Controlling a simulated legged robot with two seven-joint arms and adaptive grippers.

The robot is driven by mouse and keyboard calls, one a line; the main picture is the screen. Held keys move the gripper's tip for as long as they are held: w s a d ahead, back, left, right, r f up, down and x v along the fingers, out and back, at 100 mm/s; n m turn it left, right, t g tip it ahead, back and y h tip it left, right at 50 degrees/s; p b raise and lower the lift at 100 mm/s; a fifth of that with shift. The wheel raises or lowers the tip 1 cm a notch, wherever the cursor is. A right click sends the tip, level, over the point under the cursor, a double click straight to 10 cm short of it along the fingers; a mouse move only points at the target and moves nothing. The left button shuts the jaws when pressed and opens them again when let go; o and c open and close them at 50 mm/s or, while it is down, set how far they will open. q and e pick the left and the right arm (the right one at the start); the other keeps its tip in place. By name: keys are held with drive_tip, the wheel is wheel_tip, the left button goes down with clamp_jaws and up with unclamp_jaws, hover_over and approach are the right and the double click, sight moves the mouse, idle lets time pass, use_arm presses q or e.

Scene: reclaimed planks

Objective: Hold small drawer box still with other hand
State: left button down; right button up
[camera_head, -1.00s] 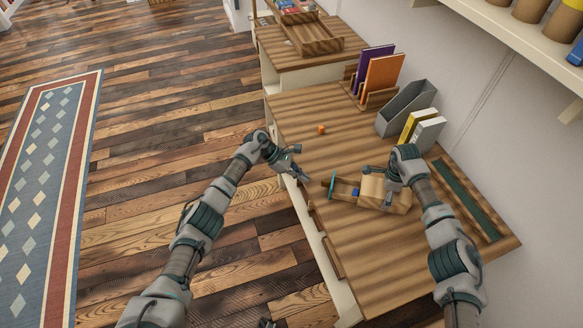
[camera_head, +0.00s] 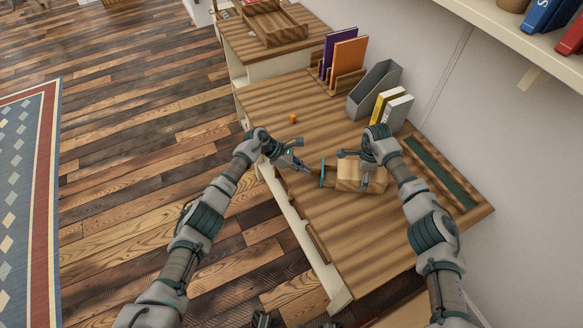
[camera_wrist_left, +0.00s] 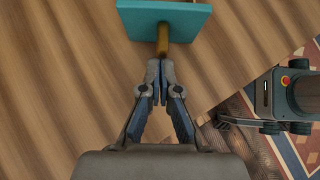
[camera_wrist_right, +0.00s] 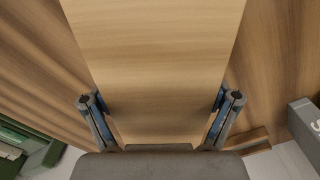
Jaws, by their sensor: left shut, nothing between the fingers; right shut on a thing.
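The small drawer box (camera_head: 358,182) is light wood and lies on the desk, with its teal front panel (camera_head: 322,173) facing left, a short gap from the body. My right gripper (camera_head: 358,169) is shut on the box from above. In the right wrist view its fingers sit on either side of the wooden box (camera_wrist_right: 160,50). My left gripper (camera_head: 307,171) is shut and empty, just left of the teal panel. In the left wrist view, its closed fingertips (camera_wrist_left: 161,66) are at the end of the wooden knob (camera_wrist_left: 163,40) on the teal panel (camera_wrist_left: 165,20). The drawer's inside is hidden.
A small orange object (camera_head: 293,118) lies on the desk (camera_head: 300,95). Behind stand a grey file holder (camera_head: 374,90), yellow and white books (camera_head: 394,110), and a rack with orange and purple folders (camera_head: 348,60). A green-lined tray (camera_head: 440,172) is at right.

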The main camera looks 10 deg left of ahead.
sight(318, 170)
use_arm(q)
drive_tip(key=d, duration=0.5)
drive_tip(key=shift+d, duration=0.2)
use_arm(e)
drive_tip(key=shift+a, duration=0.1)
use_arm(q)
drive_tip(key=a, duration=0.5)
drive_tip(key=shift+w+a+r, duration=0.2)
drive_tip(key=shift+r, duration=0.2)
drive_tip(key=v, duration=0.8)
drive_tip(key=shift+a+r, duration=0.2)
drive_tip(key=shift+a, duration=0.15)
drive_tip(key=shift+s, duration=0.1)
